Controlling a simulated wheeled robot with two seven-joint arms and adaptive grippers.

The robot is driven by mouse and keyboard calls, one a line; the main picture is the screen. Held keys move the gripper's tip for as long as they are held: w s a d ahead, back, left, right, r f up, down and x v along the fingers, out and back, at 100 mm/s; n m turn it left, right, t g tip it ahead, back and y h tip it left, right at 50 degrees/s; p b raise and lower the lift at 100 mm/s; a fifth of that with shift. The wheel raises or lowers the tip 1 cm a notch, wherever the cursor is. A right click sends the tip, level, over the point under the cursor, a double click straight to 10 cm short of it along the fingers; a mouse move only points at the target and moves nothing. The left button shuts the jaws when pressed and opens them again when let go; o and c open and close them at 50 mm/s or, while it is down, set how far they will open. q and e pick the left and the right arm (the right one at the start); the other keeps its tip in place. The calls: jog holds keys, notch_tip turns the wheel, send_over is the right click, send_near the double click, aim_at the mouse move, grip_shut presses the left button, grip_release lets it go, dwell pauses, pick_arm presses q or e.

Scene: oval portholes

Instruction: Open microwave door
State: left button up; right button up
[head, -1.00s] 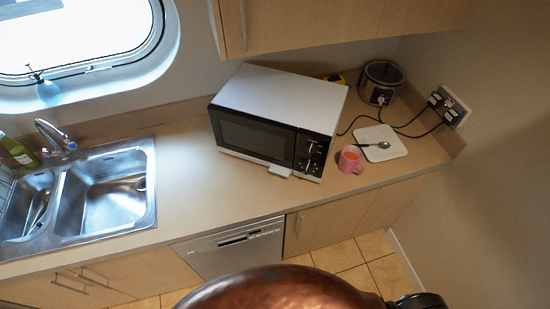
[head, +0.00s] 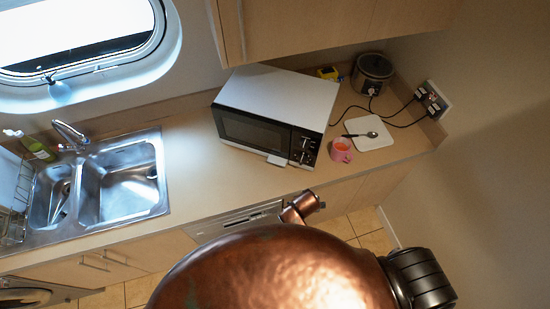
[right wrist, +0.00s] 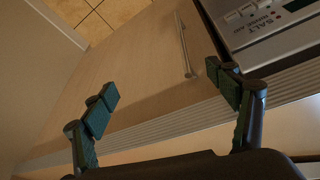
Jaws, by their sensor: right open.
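The microwave (head: 285,92) stands on the counter in the head view, with a white top and a dark front. Its door (head: 250,133) looks shut. A small pale piece (head: 278,160) juts out low on the front, near the door's right edge. The control panel (head: 304,148) is at the right end of the front. My right gripper (right wrist: 166,88) is open and empty in the right wrist view, by the dishwasher and cabinet fronts below the counter. The microwave is not in that view. My left gripper is not in view.
A pink mug (head: 341,150) stands close to the microwave's right front. A white plate (head: 370,135) with a spoon and a dark cooker (head: 373,72) are beyond it. The sink (head: 125,180) is at left. The dishwasher panel (right wrist: 262,25) is near my right gripper. Counter left of the microwave is clear.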

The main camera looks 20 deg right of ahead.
jog(key=w+a+r+m, duration=0.1)
jog(key=w+a+r, duration=0.1)
jog(key=w+r, duration=0.1)
jog(key=w+a+r+m+t+h, duration=0.1)
jog(key=w+a+r, duration=0.1)
jog(key=r, duration=0.2)
jog(key=w+a+r+m+h+p, duration=0.1)
jog(key=w+a+r, duration=0.2)
jog(key=shift+w+r, duration=0.25)
jog(key=shift+w, duration=0.05)
jog(key=m+t+h, duration=0.2)
send_near(277, 161)
jog(key=p+x, duration=0.1)
jog(key=x, duration=0.5)
jog(key=shift+w+d+f+p, duration=0.1)
jog(key=shift+w+d+p, duration=0.05)
jog(key=shift+p, duration=0.2)
jog(key=shift+w+d+f, duration=0.2)
jog(key=shift+d+f, duration=0.05)
jog(key=shift+f, duration=0.1)
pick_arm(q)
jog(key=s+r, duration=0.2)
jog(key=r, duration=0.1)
